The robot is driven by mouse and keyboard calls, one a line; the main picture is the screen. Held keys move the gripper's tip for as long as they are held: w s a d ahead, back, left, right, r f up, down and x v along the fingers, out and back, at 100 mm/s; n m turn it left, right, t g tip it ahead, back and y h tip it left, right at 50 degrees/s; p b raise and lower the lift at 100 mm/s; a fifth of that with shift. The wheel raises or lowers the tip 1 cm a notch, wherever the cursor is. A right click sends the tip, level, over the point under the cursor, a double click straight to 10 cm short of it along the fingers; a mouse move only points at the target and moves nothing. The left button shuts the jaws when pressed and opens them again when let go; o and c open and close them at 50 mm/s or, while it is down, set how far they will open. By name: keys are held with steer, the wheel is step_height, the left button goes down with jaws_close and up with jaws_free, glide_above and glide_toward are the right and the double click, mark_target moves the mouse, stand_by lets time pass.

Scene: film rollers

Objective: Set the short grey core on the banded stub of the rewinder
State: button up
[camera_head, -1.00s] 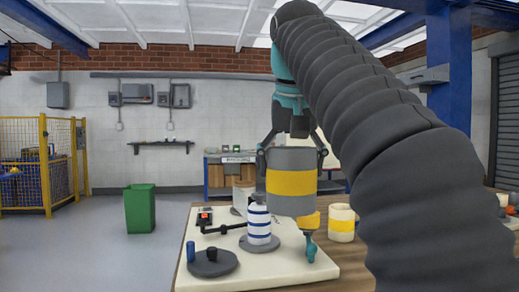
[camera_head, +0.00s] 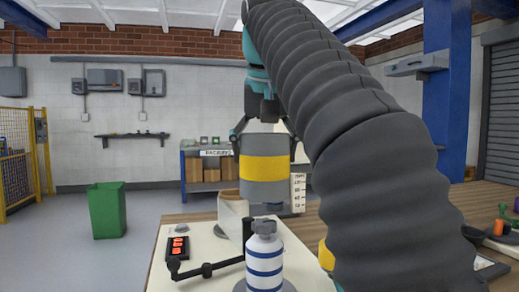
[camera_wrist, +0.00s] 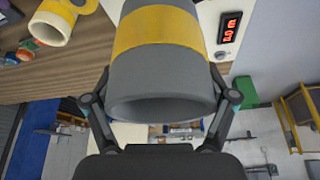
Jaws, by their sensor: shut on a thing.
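The short grey core (camera_head: 265,143), with a wide yellow band, hangs upright in my gripper (camera_head: 265,152). The banded stub (camera_head: 264,262), white with blue rings and a dark knob on top, stands on the cream rewinder plate (camera_head: 210,231). In the head view the core is above the stub, with a small gap between them. The stub's foot is cut off by the lower edge. The stub is not visible in the wrist view.
A dark roller arm (camera_head: 212,269) reaches toward the stub from the left. A box with a red readout (camera_head: 177,248) lies behind it. A green bin (camera_head: 107,211) stands farther left.

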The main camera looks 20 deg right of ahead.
steer(key=shift+s+f, duration=0.1)
steer(key=shift+f, duration=3.05)
steer(key=shift+f+b, duration=4.6)
steer(key=shift+f, duration=1.6)
steer(key=o, duration=1.4)
steer(key=shift+c, duration=0.2)
steer(key=v, duration=1.2)
